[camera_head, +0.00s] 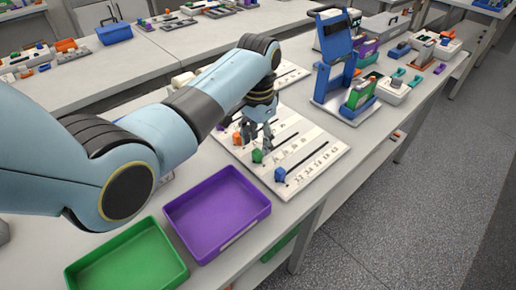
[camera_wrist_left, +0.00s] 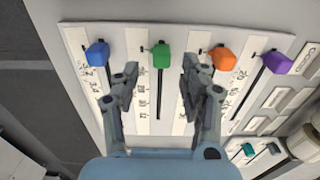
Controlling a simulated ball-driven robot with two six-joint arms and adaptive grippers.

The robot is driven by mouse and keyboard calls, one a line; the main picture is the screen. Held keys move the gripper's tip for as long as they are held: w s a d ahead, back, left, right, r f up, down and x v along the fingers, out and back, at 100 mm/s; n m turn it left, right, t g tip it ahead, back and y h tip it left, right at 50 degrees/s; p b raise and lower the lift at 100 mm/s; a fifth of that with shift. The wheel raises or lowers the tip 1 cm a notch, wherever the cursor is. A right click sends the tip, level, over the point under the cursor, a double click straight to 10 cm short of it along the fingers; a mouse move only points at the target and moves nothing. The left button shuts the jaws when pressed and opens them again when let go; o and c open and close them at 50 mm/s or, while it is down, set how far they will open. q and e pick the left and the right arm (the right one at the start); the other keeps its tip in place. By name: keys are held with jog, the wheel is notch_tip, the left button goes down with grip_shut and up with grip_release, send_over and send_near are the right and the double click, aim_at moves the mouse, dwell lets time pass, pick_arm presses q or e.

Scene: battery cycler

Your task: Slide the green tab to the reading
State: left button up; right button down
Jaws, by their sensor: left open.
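The green tab (camera_head: 257,156) sits at the near end of its dark slot on the white slider board (camera_head: 318,150). In the left wrist view the green tab (camera_wrist_left: 161,58) shows between the lines of the two fingers, just beyond their tips. My left gripper (camera_head: 262,138) is open above the board, close to the green tab; its fingers also show apart in the left wrist view (camera_wrist_left: 160,72). Contact with the tab cannot be told. Printed numbers run beside the slots, but I cannot read them surely. My right gripper is not in view.
The blue tab (camera_wrist_left: 97,54) and orange tab (camera_wrist_left: 221,57) flank the green one; a purple tab (camera_wrist_left: 278,62) lies beyond the orange. A purple tray (camera_head: 190,198) and a green tray (camera_head: 110,277) stand in front. A blue stand (camera_head: 334,60) is behind the board.

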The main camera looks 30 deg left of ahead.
aim_at(257, 151)
pick_arm(q)
notch_tip(257, 151, down, 4)
jog(key=shift+a+r, duration=0.1)
jog(key=shift+a, duration=0.05)
jog(key=shift+f, duration=0.2)
jog(key=c, duration=0.8)
grip_shut()
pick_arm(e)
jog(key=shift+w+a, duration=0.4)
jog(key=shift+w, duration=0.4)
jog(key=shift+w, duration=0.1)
